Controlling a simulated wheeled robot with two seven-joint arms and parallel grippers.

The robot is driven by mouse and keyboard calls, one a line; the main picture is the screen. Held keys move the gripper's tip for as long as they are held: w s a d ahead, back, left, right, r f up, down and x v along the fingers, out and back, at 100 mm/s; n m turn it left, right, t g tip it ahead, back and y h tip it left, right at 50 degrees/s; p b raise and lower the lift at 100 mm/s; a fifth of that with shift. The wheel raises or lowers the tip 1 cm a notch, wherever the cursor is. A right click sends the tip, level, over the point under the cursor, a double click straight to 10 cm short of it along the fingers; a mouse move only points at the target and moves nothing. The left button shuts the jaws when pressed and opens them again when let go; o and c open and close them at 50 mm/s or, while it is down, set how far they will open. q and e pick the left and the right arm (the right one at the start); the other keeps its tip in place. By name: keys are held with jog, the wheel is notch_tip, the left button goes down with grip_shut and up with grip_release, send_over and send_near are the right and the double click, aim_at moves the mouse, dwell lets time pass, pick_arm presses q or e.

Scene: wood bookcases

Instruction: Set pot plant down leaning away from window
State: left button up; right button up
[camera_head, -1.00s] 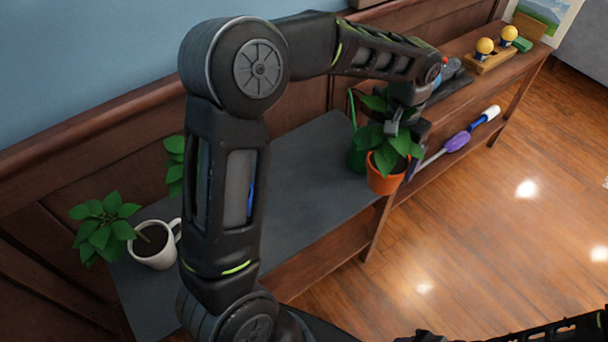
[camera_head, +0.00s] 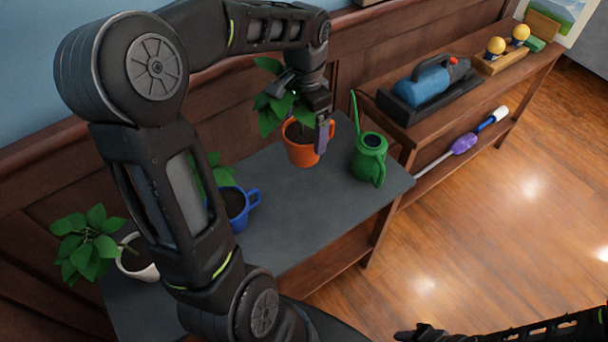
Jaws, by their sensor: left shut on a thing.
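The plant in the orange pot (camera_head: 301,150) is at the back of the dark grey shelf top (camera_head: 300,205), close to the wood panelling. Its leaves (camera_head: 268,112) lean left, toward the panelling. My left gripper (camera_head: 318,128) is shut on the orange pot at its right side, with one finger showing outside the rim. I cannot tell whether the pot's base touches the shelf. My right gripper (camera_head: 422,334) shows only as a dark part at the bottom edge. No window is in view.
A green watering can (camera_head: 369,158) stands right of the orange pot. A blue mug plant (camera_head: 238,206) and a white mug plant (camera_head: 140,262) stand left, partly behind my arm. A blue vacuum (camera_head: 425,84) sits on the neighbouring wooden shelf. The shelf's front middle is clear.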

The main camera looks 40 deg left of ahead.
pick_arm(q)
jog(key=shift+f+b, duration=0.3)
jog(key=shift+f, duration=2.1)
jog(key=shift+f+b, duration=0.3)
jog(key=shift+f, duration=2.2)
jog(key=shift+f, duration=0.2)
jog(key=o, duration=1.8)
jog(key=shift+o, duration=0.2)
jog(key=shift+r, duration=0.1)
jog(key=shift+r, duration=0.2)
notch_tip(320, 180, up, 12)
jog(key=shift+f+p, duration=0.1)
jog(key=shift+p, duration=0.65)
